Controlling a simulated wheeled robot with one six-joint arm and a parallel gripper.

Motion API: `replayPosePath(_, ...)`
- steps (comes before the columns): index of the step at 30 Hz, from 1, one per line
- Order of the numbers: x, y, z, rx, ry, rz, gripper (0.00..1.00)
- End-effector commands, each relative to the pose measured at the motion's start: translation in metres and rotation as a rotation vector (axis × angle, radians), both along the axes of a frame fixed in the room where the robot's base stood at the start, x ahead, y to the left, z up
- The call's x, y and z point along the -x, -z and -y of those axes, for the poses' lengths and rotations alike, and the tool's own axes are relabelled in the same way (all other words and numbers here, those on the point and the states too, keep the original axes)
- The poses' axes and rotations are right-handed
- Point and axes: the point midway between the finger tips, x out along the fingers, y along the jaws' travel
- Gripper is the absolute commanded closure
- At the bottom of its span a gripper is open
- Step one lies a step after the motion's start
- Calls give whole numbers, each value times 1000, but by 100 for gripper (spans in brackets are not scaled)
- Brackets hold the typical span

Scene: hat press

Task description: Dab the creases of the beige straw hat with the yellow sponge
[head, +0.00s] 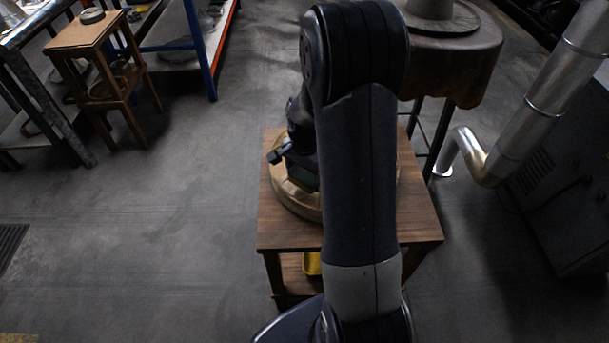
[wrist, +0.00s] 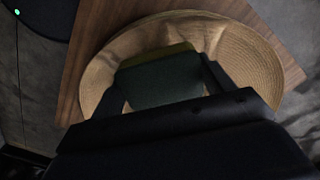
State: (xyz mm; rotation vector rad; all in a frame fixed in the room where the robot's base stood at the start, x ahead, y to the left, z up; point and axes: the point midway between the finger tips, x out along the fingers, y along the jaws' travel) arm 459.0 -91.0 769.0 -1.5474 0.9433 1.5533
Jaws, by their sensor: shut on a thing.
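The beige straw hat (head: 288,194) lies on the wooden stool, partly hidden by my arm in the head view. In the wrist view, its woven brim (wrist: 250,62) spreads around and beyond my gripper. My gripper (wrist: 165,78) is shut on the sponge (wrist: 160,90), which shows a dark green face and a thin yellow edge.
The stool top (head: 285,234) is bare at its front edge. A yellow object (head: 312,263) sits below on its lower shelf. A metal pipe (head: 510,140) and dark cabinet stand at right; the left floor is open.

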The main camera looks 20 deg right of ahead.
Motion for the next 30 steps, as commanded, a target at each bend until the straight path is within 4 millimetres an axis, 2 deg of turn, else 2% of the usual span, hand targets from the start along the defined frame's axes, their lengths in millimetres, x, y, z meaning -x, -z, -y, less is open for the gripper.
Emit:
replayPosePath(1,0,-9,0,0,0,1,42)
replayPosePath(30,0,-96,0,0,0,1,42)
